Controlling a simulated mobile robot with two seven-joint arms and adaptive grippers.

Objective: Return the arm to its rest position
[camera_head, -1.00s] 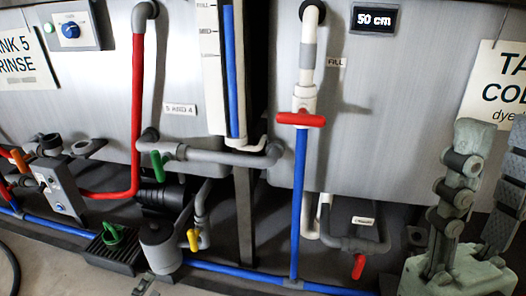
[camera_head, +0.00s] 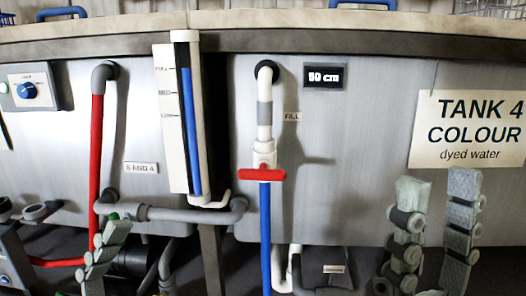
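My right gripper (camera_head: 438,184) stands at the lower right with its two grey-green fingers pointing up. The fingers are apart with nothing between them, in front of the tank 4 wall below the sign. A similar grey-green finger of my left gripper (camera_head: 103,254) shows at the lower left, in front of the grey pipe. Its other finger is not clear, and both arms are mostly outside the view.
The red-handled fill valve (camera_head: 262,175) sits on the white and blue pipe at the middle. A level gauge (camera_head: 188,115), a red pipe (camera_head: 95,160) and a grey crosspipe (camera_head: 180,214) are at the left. The tank 4 sign (camera_head: 470,130) is above my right gripper.

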